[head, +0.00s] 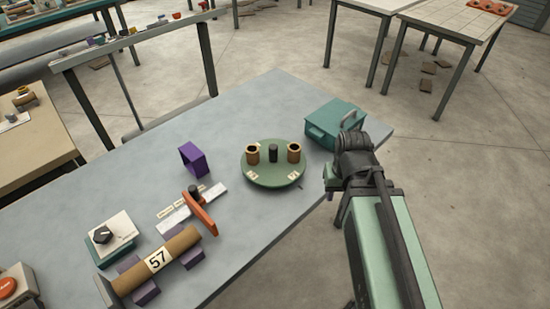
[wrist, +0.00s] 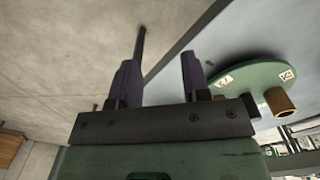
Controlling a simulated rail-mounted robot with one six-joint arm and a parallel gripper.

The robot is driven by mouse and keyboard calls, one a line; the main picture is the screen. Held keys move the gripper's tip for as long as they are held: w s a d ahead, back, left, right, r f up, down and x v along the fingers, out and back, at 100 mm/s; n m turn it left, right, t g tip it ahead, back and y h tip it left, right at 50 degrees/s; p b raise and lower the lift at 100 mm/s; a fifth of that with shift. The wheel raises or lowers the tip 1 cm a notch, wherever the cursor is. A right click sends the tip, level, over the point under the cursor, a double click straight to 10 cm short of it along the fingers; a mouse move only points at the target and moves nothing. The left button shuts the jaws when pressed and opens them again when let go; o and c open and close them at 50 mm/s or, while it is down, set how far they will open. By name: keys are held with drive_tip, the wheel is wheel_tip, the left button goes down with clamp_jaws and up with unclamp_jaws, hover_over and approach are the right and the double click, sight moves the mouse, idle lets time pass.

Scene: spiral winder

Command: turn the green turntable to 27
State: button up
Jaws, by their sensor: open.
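The green turntable (head: 272,178) is a round disc on the grey table, right of its middle. Two brown cups (head: 252,154) (head: 294,152) and a black post (head: 273,153) stand on it. Two pale number labels lie near its front rim, too small to read surely. In the wrist view the turntable (wrist: 255,78) shows at right, with its labels and a brown cup (wrist: 278,101). My gripper (wrist: 160,75) is open, its two purple fingers apart with nothing between them. In the head view my gripper (head: 330,194) is right of the turntable, apart from it, by the table edge.
A teal box (head: 332,128) with a handle stands just behind and right of the turntable. Left are a purple block (head: 193,159), an orange bar (head: 201,212), a brown roll (head: 156,262) marked 57 and a dial box (head: 110,238). The table in front of the turntable is clear.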

drive_tip(key=w+a+r+n+p, duration=0.3)
drive_tip(key=w+a+r+p, duration=0.15)
drive_tip(key=w+a, duration=0.7)
drive_tip(key=n, duration=0.2)
hover_over(273, 146)
drive_tip(key=shift+w+a+r, duration=0.1)
drive_tip(key=shift+a+r, duration=0.15)
drive_tip(key=shift+r, duration=0.05)
drive_tip(key=shift+d+f+b, duration=0.15)
drive_tip(key=shift+d+b, duration=0.1)
drive_tip(key=shift+b, duration=0.1)
drive_tip(key=f+b, duration=1.1)
drive_tip(key=shift+s, duration=0.2)
drive_tip(key=shift+r, duration=0.15)
clamp_jaws()
